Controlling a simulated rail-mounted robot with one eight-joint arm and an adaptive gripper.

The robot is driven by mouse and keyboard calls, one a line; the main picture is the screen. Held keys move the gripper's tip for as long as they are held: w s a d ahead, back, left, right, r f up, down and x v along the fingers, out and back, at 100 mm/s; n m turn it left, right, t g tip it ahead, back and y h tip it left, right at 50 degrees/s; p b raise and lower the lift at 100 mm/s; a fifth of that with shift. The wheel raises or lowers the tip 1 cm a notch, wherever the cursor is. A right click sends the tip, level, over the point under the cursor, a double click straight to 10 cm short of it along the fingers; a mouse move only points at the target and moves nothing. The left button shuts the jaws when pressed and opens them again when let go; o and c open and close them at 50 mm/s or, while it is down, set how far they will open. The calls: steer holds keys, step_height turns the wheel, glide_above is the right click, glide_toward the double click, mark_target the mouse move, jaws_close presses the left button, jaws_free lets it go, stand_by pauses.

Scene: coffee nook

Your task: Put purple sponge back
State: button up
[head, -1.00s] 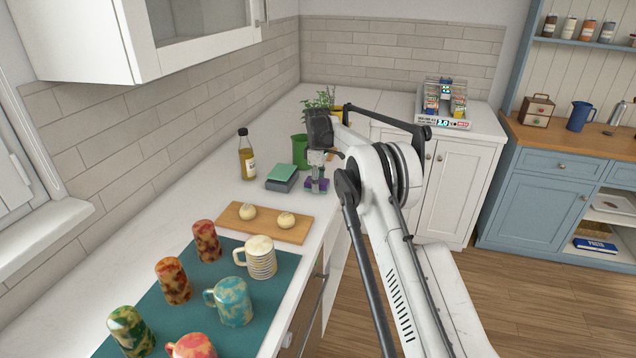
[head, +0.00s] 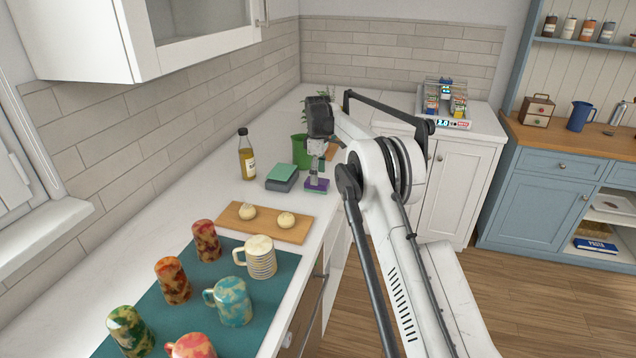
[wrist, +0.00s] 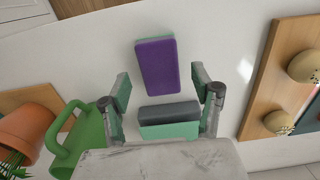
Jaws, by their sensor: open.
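The purple sponge (head: 316,185) lies on the white counter, near its front edge. In the wrist view the purple sponge (wrist: 157,64) lies flat, purple face up with a thin green edge, beyond my fingertips. My gripper (wrist: 160,88) is open and empty; its two fingers stand on either side, apart from the sponge. In the head view my gripper (head: 315,168) hangs just above the sponge. A sponge holder or stack with a green top and grey body (head: 281,176) stands to the left of the sponge; it also shows in the wrist view (wrist: 168,120), between and below my fingers.
A green mug or pitcher (head: 301,151) stands behind the grey-green stack. An oil bottle (head: 246,156) stands near the wall. A wooden board (head: 240,228) with two buns lies in front. Several mugs stand on a teal mat (head: 187,284).

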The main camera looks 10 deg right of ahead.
steer(key=s+r+m+t, duration=0.15)
steer(key=s+r, duration=0.35)
steer(key=r, duration=0.6)
steer(key=s+r+m+t, duration=0.15)
steer(key=s+r, duration=0.45)
steer(key=r, duration=0.6)
steer(key=s+r+m, duration=0.2)
steer(key=s+r, duration=0.1)
steer(key=s, duration=0.4)
steer(key=s+r+m, duration=0.1)
steer(key=s+r, duration=0.2)
steer(key=s, duration=0.4)
steer(key=s+f+m+t, duration=0.2)
steer(key=s+f+m, duration=0.1)
steer(key=s, duration=1.5)
steer(key=s+f+m+t, duration=0.2)
steer(key=s+f, duration=0.8)
steer(key=s, duration=0.5)
steer(key=shift+m, duration=0.6)
step_height(320, 180, down, 4)
steer(key=b, duration=0.4)
